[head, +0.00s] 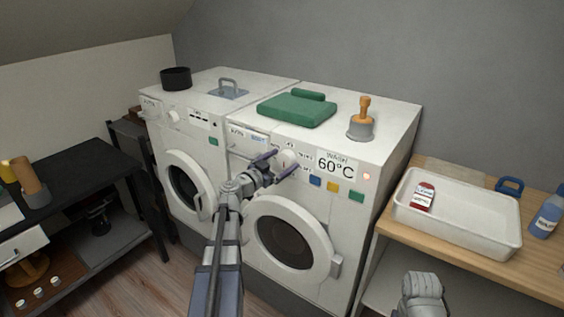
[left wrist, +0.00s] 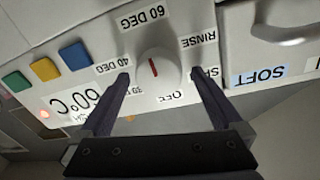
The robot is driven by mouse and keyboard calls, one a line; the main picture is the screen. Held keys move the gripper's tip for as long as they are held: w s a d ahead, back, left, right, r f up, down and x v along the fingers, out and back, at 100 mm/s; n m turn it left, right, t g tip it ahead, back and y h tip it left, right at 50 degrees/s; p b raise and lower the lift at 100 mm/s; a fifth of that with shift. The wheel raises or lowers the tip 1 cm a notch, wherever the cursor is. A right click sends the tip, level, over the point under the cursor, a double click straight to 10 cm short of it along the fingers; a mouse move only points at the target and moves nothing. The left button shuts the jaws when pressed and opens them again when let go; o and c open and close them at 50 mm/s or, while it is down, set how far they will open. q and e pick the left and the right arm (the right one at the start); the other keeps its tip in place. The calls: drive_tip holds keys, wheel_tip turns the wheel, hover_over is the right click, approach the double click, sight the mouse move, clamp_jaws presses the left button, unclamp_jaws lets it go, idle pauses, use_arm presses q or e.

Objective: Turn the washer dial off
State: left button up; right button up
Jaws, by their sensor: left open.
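The washer (head: 333,205) is the right one of two white machines, with a round door and a display reading "WASH 60°C". Its white round dial (head: 288,159) is on the front panel; it also shows in the left wrist view (left wrist: 140,70). A red mark on the dial lies roughly along the line between the "60 DEG" and "OFF" labels, which appear inverted there. My left gripper (head: 286,160) is open, its fingers (left wrist: 160,76) on either side of the dial. I cannot tell whether they touch it.
Blue, yellow and green buttons (head: 333,186) and a lit red lamp (head: 366,176) sit right of the dial. A white tray (head: 470,230) stands on the right bench.

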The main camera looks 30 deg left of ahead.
use_arm(q)
drive_tip(key=c, duration=1.3)
